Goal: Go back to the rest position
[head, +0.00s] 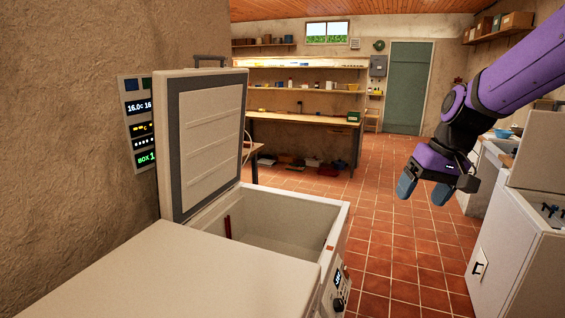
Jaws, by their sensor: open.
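My gripper (423,191) hangs at the right, in the air over the tiled floor. Its two grey-blue fingers are apart and nothing shows between them. My purple arm comes in from the upper right. The gripper is to the right of the open chest freezer (290,207) and apart from it. No preserve jar can be made out with certainty.
The freezer's far lid (212,140) stands upright and its near lid (190,275) is flat. A display panel (139,125) is on the left wall. A white cabinet (510,250) stands at the right. A workbench (305,122) is at the back. The tiled floor between is clear.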

